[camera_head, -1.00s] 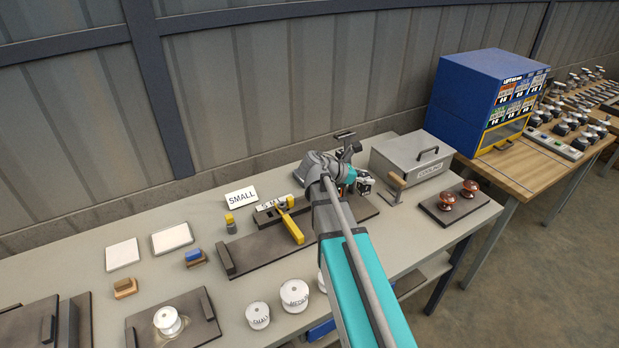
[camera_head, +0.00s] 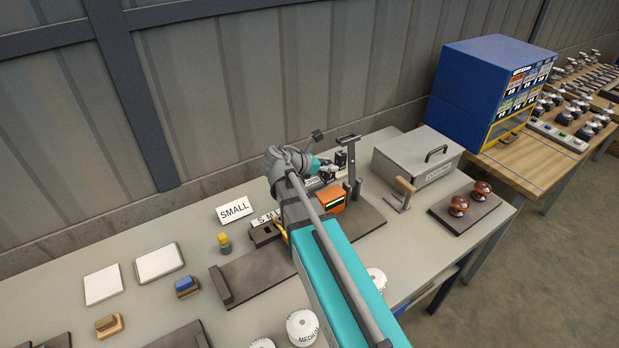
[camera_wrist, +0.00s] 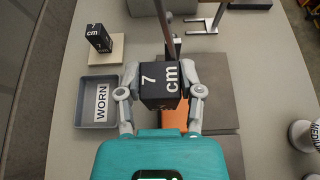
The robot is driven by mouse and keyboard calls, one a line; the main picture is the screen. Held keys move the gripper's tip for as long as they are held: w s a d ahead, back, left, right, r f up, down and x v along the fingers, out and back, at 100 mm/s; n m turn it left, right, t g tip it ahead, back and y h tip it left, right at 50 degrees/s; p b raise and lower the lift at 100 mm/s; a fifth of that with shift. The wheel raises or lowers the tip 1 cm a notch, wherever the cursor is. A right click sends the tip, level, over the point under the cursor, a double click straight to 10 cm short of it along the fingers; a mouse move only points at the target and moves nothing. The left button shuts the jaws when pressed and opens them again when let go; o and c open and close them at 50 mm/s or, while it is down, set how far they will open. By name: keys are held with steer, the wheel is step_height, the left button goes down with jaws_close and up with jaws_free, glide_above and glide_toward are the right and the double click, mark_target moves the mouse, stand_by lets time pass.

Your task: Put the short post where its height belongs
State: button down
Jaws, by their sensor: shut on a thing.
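My gripper (camera_wrist: 161,84) is shut on a black block marked "7 cm" (camera_wrist: 160,88), gripped from both sides. In the head view my gripper (camera_head: 324,165) is at the back of the bench, partly hidden by my arm. A similar black block (camera_wrist: 98,38) stands on a pale pad (camera_wrist: 105,49) at the wrist view's upper left. An orange device (camera_head: 331,200) with a lit display stands on a dark base plate (camera_head: 362,222); part of it shows below the held block (camera_wrist: 174,116). I cannot tell which thing is the short post.
A grey "WORN" tray (camera_wrist: 97,102) lies left of the gripper. A "SMALL" card (camera_head: 234,210) and a marked strip (camera_head: 266,219) stand left of my arm. White round pieces (camera_head: 302,327) sit in front. A grey lidded box (camera_head: 415,160) and red-brown insulators (camera_head: 482,188) are right.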

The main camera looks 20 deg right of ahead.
steer(key=shift+w+a, duration=0.25)
steer(key=shift+w, duration=0.1)
steer(key=shift+d, duration=0.1)
steer(key=w+f+b, duration=0.4)
steer(key=w, duration=0.5)
steer(key=b, duration=0.5)
glide_above(309, 182)
steer(key=s, duration=0.1)
steer(key=shift+f, duration=2.55)
steer(key=shift+w+f+b, duration=0.35)
steer(key=shift+f+b, duration=0.1)
steer(key=shift+b, duration=0.1)
steer(key=shift+f+b, duration=1.5)
